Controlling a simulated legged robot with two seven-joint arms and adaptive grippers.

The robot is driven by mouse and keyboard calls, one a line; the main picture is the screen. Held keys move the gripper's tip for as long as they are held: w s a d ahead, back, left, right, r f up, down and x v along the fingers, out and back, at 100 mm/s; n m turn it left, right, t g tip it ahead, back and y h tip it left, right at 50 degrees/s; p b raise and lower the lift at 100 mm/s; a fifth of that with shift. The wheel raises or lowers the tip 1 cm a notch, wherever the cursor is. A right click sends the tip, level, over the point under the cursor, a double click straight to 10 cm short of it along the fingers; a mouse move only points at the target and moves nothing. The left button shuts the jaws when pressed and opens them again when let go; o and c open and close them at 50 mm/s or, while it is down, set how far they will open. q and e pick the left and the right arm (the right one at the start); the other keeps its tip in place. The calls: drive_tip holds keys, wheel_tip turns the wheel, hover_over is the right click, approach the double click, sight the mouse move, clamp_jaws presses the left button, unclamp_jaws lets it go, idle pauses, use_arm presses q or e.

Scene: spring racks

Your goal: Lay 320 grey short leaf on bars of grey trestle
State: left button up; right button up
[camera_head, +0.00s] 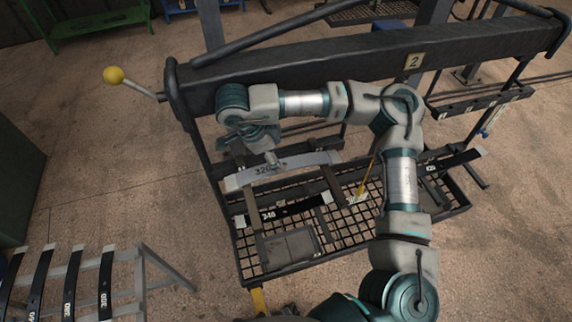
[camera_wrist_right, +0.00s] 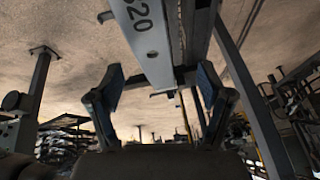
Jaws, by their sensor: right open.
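The grey short leaf (camera_head: 301,161), marked 320, lies across two dark bars (camera_head: 331,184) inside the black rack marked 2. My right gripper (camera_head: 271,158) is open just above the middle of this leaf. In the right wrist view the leaf (camera_wrist_right: 145,38) runs down from the top towards the space between the spread fingers of my right gripper (camera_wrist_right: 160,90); I cannot tell whether they touch it. A grey trestle (camera_head: 165,270) stands at the bottom left, with several black leaves (camera_head: 105,283) on it. My left gripper is not in view.
The rack's thick top beam (camera_head: 300,62) runs behind my right arm. A lever with a yellow knob (camera_head: 113,75) sticks out at its left.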

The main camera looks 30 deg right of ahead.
sight(284, 164)
drive_tip(key=f, duration=0.3)
drive_tip(key=shift+s+d+f, duration=0.2)
drive_tip(key=shift+s+d, duration=0.15)
drive_tip(key=shift+s, duration=0.05)
drive_tip(key=shift+d+f, duration=0.2)
drive_tip(key=shift+f, duration=0.25)
drive_tip(key=shift+d, duration=0.25)
drive_tip(key=c, duration=1.2)
drive_tip(key=shift+a, duration=0.1)
clamp_jaws()
